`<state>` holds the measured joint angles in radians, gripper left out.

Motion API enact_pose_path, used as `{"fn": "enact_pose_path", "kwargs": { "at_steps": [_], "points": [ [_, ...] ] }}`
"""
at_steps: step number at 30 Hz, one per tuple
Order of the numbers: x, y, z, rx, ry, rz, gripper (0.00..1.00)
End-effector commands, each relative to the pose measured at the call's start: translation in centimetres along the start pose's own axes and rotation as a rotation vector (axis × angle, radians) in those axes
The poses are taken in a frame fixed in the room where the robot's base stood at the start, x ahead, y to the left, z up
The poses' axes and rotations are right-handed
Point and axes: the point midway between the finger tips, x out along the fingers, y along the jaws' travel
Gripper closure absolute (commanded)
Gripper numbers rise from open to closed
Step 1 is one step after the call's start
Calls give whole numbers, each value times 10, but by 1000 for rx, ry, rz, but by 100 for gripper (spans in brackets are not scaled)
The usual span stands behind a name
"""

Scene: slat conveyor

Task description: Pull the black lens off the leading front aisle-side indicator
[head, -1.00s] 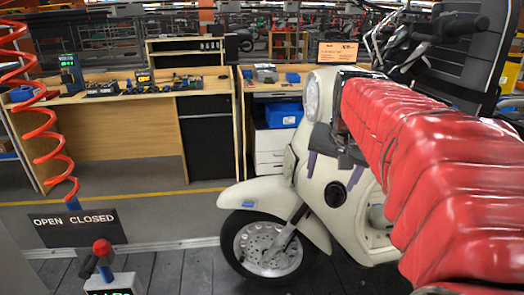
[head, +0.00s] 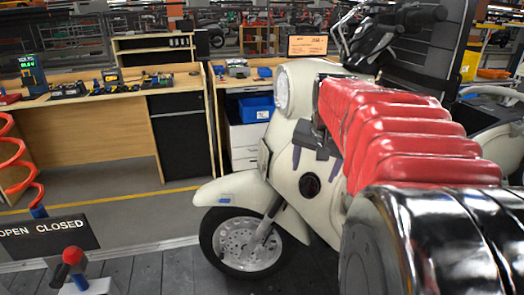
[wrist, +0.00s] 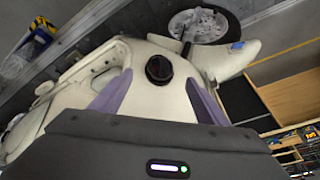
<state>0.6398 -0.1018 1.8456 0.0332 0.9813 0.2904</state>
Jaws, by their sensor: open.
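The black lens (head: 309,185) is a round dark cap on the side of a cream scooter's front body (head: 337,205), above and behind the front wheel. In the wrist view the lens (wrist: 159,69) stands out from the cream panel with a raised grip across its face. My gripper (head: 312,172) is open, its two purple fingers apart and pointing at the panel. In the wrist view my gripper (wrist: 159,79) has one finger on each side of the lens, with a clear gap on both sides. Nothing is between the fingers. Whether the tips reach the lens's depth I cannot tell.
The scooter's front wheel (head: 245,243) stands on dark slats. A sign reading "OPEN CLOSED" (head: 48,236) and a red-topped control (head: 72,258) are at lower left. Wooden benches (head: 100,125) line the aisle behind. A red coiled hose (head: 18,170) hangs at left.

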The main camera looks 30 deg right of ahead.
Motion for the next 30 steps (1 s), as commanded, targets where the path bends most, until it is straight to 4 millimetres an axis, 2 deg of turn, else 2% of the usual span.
{"fn": "enact_pose_path", "kwargs": {
  "at_steps": [18,24,30],
  "points": [
    [86,0,0,0,-2,1,32],
    [101,0,0,0,0,0,32],
    [103,0,0,0,1,0,32]
  ]
}}
